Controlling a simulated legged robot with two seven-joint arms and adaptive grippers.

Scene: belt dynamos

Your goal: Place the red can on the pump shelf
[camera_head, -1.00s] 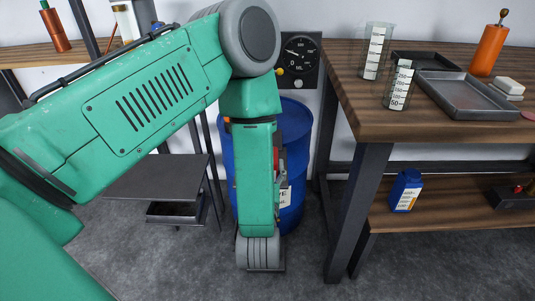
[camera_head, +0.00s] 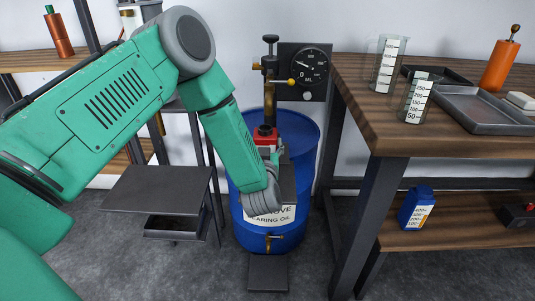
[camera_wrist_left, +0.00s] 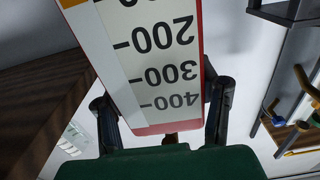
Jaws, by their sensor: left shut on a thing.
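The red can (camera_wrist_left: 130,60) fills the middle of the left wrist view, with a white scale label whose numbers appear upside down. My left gripper (camera_wrist_left: 163,112) is shut on it, with a dark finger at each side. In the head view a red block, likely this can (camera_head: 266,137), shows beside the forearm, in front of the blue drum. The left gripper (camera_head: 274,160) is there, partly hidden by my wrist. A dark grey shelf (camera_head: 155,190) stands left of the drum, apart from the gripper; I cannot tell whether it is the pump shelf. My right gripper is out of view.
The blue drum (camera_head: 300,145) has a brass and black pump (camera_head: 270,75) above it and a gauge (camera_head: 311,65) behind. A wooden bench (camera_head: 375,125) at right carries beakers (camera_head: 417,98) and trays. A blue can (camera_head: 417,207) stands on its lower shelf.

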